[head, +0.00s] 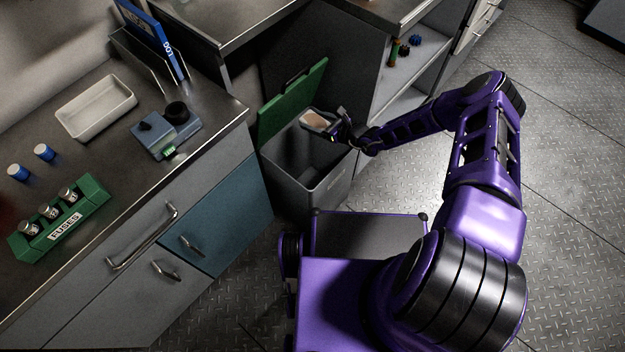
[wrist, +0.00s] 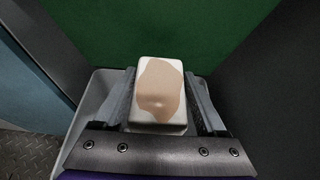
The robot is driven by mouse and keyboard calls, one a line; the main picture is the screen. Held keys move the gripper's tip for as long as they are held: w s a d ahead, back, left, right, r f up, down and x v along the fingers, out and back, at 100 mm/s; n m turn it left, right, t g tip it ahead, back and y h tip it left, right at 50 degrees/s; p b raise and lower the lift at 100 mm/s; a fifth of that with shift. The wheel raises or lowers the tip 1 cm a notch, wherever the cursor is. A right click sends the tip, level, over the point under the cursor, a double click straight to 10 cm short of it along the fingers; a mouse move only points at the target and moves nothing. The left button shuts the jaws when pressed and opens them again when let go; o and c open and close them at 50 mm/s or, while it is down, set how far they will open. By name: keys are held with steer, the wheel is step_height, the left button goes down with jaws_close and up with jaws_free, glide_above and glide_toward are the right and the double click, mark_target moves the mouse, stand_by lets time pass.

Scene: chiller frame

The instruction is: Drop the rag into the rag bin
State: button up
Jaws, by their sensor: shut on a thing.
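The rag (head: 317,119) looks like a small white block with a tan patch. My gripper (head: 333,123) is shut on it and holds it over the open mouth of the grey rag bin (head: 318,197). In the wrist view the rag (wrist: 160,88) sits between the two fingers of my gripper (wrist: 163,98). The bin's green lid (head: 290,100) stands raised at its back, and it fills the far part of the wrist view (wrist: 160,35). The bin's floor is dark and its contents cannot be made out.
A steel counter (head: 115,190) on the left holds a white tray (head: 97,106), a green fuse holder (head: 62,217) and a blue-grey device (head: 166,131). An open shelf cabinet (head: 404,85) stands right of the bin. The floor plates at right are clear.

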step_height(320, 180, down, 5)
steer(key=b, duration=0.3)
steer(key=shift+b, duration=0.4)
steer(key=o, duration=1.5)
steer(key=p+v, duration=0.3)
steer(key=v, duration=1.4)
steer(key=shift+s+d+r, duration=0.1)
steer(key=shift+d+r, duration=0.05)
steer(key=shift+r, duration=0.05)
